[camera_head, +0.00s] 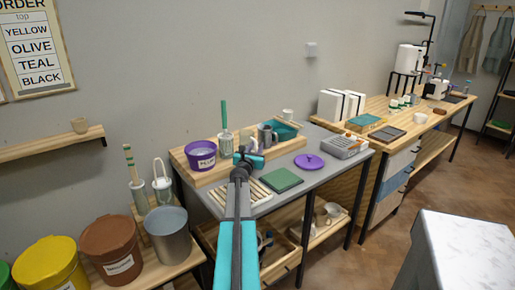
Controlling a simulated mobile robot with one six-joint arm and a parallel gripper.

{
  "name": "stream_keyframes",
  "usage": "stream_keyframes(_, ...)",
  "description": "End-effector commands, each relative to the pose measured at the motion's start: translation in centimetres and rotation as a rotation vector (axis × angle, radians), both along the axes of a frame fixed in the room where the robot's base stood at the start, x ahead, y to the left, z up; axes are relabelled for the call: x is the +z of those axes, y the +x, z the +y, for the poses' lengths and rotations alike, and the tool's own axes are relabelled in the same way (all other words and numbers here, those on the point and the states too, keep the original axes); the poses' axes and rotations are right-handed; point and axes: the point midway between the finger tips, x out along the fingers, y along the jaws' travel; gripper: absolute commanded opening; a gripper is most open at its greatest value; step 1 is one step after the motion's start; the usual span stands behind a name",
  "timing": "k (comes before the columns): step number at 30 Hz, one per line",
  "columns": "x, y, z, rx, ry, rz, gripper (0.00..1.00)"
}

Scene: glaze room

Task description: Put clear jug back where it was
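My gripper (248,158), with teal fingers, is over the near edge of the raised wooden board on the grey-topped table. It is small in this view, and I cannot tell if its fingers are apart or shut, or if it holds anything. A greyish jug-like vessel (266,135) stands on the board just behind and right of my gripper. I cannot tell if this is the clear jug. No other jug can be made out clearly.
A purple bucket (201,155) and a pot with a green-handled brush (225,143) stand left of my gripper. A slatted rack (247,194), green slab (282,180) and purple lid (309,161) lie on the grey tabletop (330,176).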

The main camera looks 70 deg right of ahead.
Motion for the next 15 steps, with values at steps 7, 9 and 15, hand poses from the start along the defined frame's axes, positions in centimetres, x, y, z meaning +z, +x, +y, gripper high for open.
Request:
stream_keyframes(7, -0.1, -0.3, 2.1, 0.000, 0.000, -0.001, 0.28)
stream_keyframes(9, -0.1, -0.3, 2.8, 0.000, 0.000, -0.001, 0.28)
stream_keyframes(15, -0.1, -0.5, 4.7, 0.000, 0.000, 0.000, 0.28)
